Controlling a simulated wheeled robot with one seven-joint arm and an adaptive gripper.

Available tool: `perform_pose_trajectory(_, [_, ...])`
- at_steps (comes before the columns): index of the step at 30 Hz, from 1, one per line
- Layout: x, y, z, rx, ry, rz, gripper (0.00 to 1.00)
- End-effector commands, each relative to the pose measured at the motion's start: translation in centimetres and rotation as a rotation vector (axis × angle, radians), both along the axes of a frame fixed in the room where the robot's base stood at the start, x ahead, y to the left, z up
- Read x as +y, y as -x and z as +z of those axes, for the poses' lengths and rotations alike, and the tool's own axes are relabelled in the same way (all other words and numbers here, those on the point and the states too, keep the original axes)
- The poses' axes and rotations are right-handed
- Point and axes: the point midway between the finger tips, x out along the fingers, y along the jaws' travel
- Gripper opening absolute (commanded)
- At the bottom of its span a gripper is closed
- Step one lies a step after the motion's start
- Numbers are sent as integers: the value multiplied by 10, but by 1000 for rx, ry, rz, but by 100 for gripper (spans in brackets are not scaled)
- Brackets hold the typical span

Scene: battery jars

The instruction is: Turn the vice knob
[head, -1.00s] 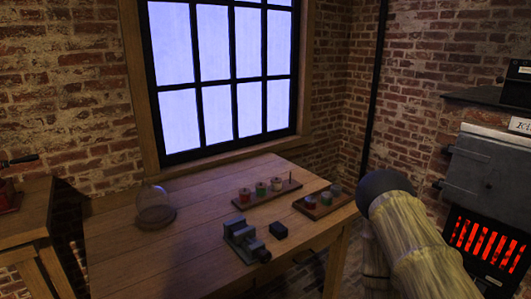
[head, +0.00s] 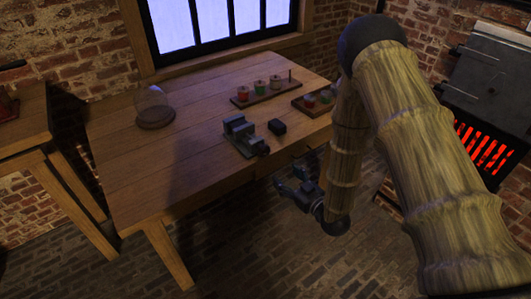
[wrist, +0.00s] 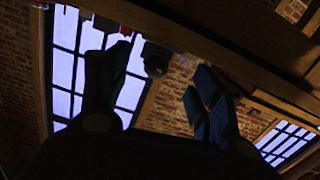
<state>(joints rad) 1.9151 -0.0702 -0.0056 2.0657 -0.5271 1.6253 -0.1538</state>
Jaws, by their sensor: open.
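The grey vice (head: 238,130) stands on the wooden table (head: 180,145) near its front edge. Its dark round knob (head: 263,150) faces the front edge. My gripper (head: 288,188) is in front of the table and lower in the picture than the knob, apart from it. In the wrist view my gripper (wrist: 160,88) shows its two dark fingers spread apart with nothing between them. A dark round end, which looks like the vice knob (wrist: 156,62), shows beyond and between the fingers at the table's edge. The wrist view is dark and appears upside down.
A small dark block (head: 277,127) lies right of the vice. A rack of coloured jars (head: 262,92) and a second tray (head: 312,103) stand behind. A glass dome (head: 154,108) is at left. A glowing stove (head: 482,145) is at right.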

Motion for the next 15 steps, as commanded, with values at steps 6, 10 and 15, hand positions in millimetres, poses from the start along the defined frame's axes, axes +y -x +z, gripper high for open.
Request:
perform_pose_trajectory(6, [13,-14,26,-94,-30,43,64])
perform_pose_trajectory(10, [20,-23,27,-95,-31,42,64])
perform_pose_trajectory(15, [35,-44,27,-94,-30,43,64])
